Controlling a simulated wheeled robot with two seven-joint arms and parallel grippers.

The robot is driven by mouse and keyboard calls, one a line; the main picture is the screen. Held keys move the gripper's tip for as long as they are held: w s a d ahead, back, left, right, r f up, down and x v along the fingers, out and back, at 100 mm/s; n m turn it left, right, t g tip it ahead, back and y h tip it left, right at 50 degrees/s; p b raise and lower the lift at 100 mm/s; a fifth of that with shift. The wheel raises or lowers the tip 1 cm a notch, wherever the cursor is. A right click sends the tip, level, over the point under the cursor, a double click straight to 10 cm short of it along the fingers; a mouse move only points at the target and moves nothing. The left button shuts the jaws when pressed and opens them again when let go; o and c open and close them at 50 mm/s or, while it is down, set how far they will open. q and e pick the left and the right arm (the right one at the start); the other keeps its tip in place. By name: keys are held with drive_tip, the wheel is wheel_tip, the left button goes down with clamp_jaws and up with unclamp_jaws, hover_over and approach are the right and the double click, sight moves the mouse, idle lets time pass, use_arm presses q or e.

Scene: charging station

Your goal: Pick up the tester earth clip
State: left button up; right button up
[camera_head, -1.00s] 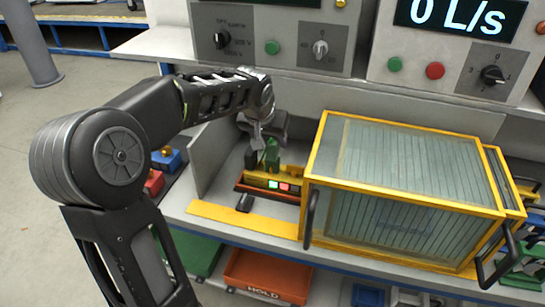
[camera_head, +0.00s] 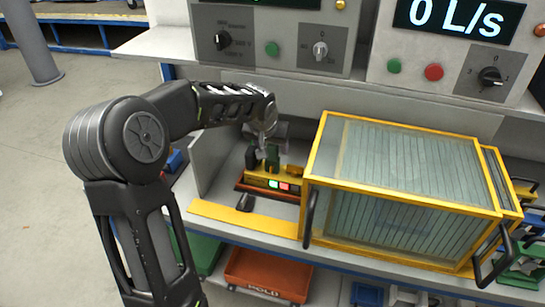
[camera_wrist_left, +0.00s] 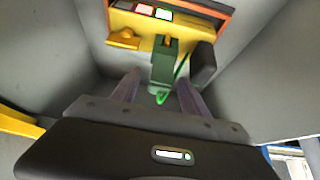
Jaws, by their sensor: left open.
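The green earth clip (camera_head: 272,155) stands at the yellow tester (camera_head: 258,179) in the grey bay left of the yellow-framed cage. My left gripper (camera_head: 266,152) is open, close above and around the clip in the head view. In the left wrist view my two fingers (camera_wrist_left: 157,88) reach towards it, one to each side, with the clip between them; contact cannot be told. My right gripper is not in view.
The yellow-framed clear cage (camera_head: 405,128) stands close right of the bay. A grey partition (camera_head: 208,158) bounds it on the left. A yellow strip (camera_head: 240,219) runs along the front edge. An orange bin (camera_head: 268,272) sits below.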

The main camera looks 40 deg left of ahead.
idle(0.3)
use_arm(q)
clamp_jaws()
idle(0.4)
